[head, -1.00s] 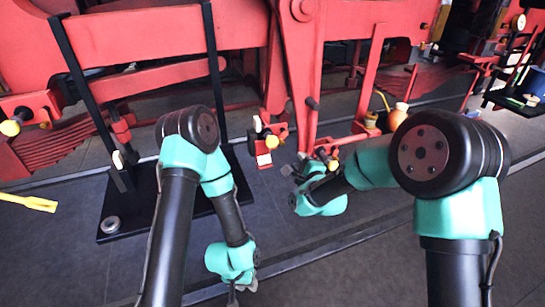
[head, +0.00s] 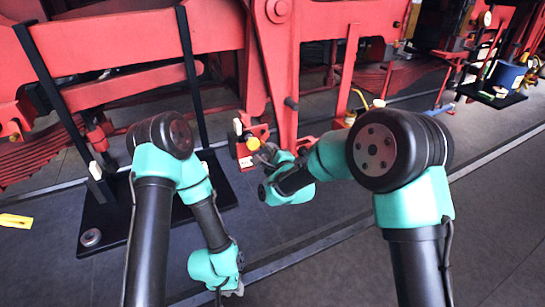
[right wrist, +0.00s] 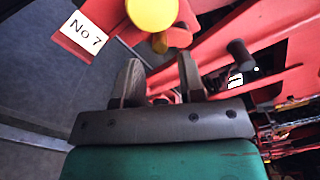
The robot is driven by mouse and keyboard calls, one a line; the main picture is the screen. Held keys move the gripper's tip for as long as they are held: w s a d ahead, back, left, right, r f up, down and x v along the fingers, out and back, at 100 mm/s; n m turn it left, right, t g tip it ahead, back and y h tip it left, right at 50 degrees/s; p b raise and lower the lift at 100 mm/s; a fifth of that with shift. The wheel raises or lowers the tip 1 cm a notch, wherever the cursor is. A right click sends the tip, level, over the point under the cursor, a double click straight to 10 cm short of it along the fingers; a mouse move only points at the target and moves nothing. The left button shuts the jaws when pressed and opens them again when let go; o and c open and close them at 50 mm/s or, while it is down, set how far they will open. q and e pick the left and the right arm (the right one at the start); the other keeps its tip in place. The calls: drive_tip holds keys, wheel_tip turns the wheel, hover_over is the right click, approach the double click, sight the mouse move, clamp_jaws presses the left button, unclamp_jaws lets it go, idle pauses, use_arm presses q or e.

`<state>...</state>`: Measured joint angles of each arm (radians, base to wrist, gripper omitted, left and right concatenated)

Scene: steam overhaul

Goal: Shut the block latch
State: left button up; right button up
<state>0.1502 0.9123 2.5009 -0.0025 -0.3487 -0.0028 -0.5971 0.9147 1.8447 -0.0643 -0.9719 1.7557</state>
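A red block (head: 243,154) with a round yellow knob (head: 253,144) sits low on the red frame in the head view; I take it for the block latch, but cannot tell its position. In the right wrist view the yellow knob (right wrist: 152,12) is at the top, just beyond the fingertips, with a white "No 7" label (right wrist: 83,37) to its left. My right gripper (head: 264,156) is beside the knob; in the right wrist view its fingers (right wrist: 160,75) are apart with nothing held. My left gripper (head: 230,291) hangs low at the bottom edge, its fingers unclear.
A black stand (head: 88,210) with two posts is at left, a metal ring (head: 90,238) on its base. A yellow tool (head: 15,221) lies on the floor at far left. A blue container (head: 508,75) stands on a tray at far right. The right foreground floor is clear.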

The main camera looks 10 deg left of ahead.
sight(264, 146)
drive_tip(key=shift+x, duration=2.1)
clamp_jaws()
